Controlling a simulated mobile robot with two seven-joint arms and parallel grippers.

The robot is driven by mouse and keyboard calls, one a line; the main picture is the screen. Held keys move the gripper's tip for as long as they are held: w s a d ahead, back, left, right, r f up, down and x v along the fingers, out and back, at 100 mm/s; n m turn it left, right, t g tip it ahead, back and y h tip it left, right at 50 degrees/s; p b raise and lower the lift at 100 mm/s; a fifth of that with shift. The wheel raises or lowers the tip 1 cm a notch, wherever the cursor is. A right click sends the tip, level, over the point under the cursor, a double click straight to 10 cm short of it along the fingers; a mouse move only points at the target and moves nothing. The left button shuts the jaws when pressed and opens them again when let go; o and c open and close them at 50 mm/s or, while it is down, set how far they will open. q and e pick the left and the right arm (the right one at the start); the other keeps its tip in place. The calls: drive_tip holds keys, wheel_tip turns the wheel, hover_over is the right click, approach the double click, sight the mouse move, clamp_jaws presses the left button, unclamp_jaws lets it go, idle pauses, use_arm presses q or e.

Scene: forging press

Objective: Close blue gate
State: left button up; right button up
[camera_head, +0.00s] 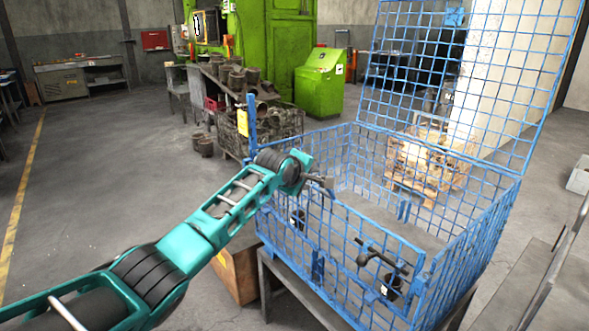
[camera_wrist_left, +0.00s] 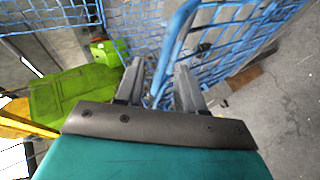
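A blue wire-mesh crate (camera_head: 336,221) stands on dark supports in the middle of the head view. A large blue mesh panel (camera_head: 534,62) stands raised along its far right side; it looks like the open gate. My left gripper (camera_head: 326,187) is at the crate's near-left side, by the top of the front mesh wall. In the left wrist view its two fingers (camera_wrist_left: 160,85) are apart, with a blue bar (camera_wrist_left: 172,52) passing between or just beyond them. I cannot tell if they touch it. My right gripper is not in view.
Dark latch-like parts (camera_head: 375,258) sit on the crate's front wall. A brown box (camera_head: 238,272) stands on the floor below my left arm. A metal rail (camera_head: 560,262) is at the right. Behind are a green machine (camera_head: 280,45) and a bin of dark parts (camera_head: 275,125). The left floor is clear.

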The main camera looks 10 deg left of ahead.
use_arm(q)
drive_tip(key=v, duration=0.9)
drive_tip(key=s+d+f+m, duration=0.1)
drive_tip(key=s+f+m, duration=0.3)
drive_tip(key=s+f, duration=0.55)
drive_tip(key=s+f+m, duration=0.4)
drive_tip(key=s+f, duration=0.2)
drive_tip(key=f, duration=0.7)
drive_tip(key=s+a+f+m, duration=0.1)
drive_tip(key=s+f+m, duration=0.2)
drive_tip(key=s, duration=0.7)
drive_tip(key=s+a+f+m, duration=0.1)
drive_tip(key=s+f+m, duration=0.3)
drive_tip(key=s, duration=0.7)
drive_tip(key=shift+f+g, duration=0.4)
drive_tip(key=shift+f, duration=0.05)
